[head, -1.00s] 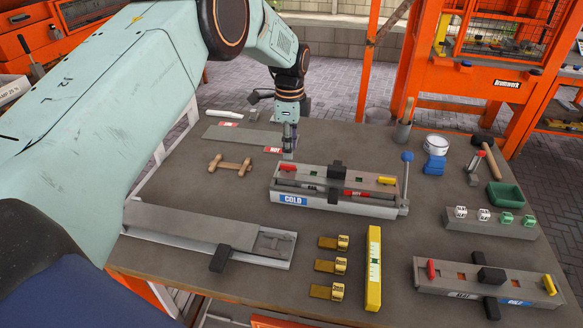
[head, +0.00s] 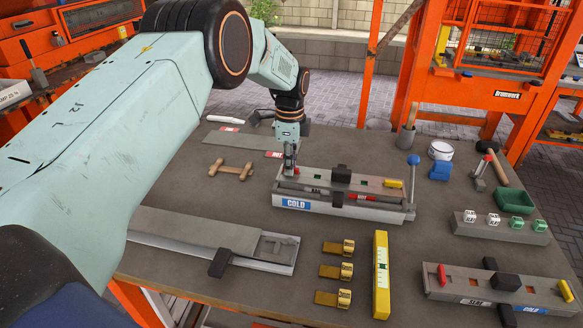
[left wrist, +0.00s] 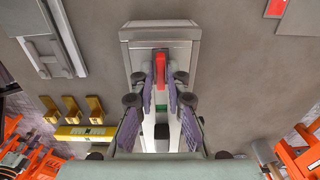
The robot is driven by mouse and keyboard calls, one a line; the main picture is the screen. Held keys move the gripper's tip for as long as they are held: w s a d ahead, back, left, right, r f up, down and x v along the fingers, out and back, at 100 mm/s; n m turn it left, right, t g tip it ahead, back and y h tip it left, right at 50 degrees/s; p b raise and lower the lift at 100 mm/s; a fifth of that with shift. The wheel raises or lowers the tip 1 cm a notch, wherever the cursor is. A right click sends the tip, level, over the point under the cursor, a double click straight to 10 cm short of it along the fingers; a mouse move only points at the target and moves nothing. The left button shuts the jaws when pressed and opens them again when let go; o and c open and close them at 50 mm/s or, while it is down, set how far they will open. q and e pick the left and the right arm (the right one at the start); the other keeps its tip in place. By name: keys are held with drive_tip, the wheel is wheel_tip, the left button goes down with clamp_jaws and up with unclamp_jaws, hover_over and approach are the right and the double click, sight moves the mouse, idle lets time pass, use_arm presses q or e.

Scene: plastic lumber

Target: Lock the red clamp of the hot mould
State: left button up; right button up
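The middle mould (head: 345,207) is a long grey block with a blue COLD label on its front. A red clamp lever sits at its left end; in the head view my gripper mostly covers it. In the left wrist view the red clamp (left wrist: 163,65) shows at the mould's end, between and just beyond my fingertips. My left gripper (head: 290,168) points down over that end. Its fingers (left wrist: 165,92) are apart, with nothing clearly held; contact with the clamp cannot be told. A yellow clamp (head: 393,184) is at the mould's right end. My right gripper is not in view.
A blue-knobbed lever (head: 413,160) stands at the mould's right end. Another mould (head: 500,288) with red and yellow clamps lies front right. A yellow level (head: 381,275), yellow clips (head: 337,272) and a long tray (head: 205,240) lie in front.

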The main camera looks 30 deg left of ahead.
use_arm(q)
drive_tip(key=shift+w+d, duration=0.15)
drive_tip(key=shift+w, duration=0.05)
clamp_jaws()
drive_tip(key=shift+s, duration=0.15)
drive_tip(key=shift+m, duration=0.4)
drive_tip(key=m, duration=0.3)
drive_tip(key=shift+p, duration=0.35)
drive_tip(key=shift+r+m, duration=0.1)
drive_tip(key=shift+m, duration=0.5)
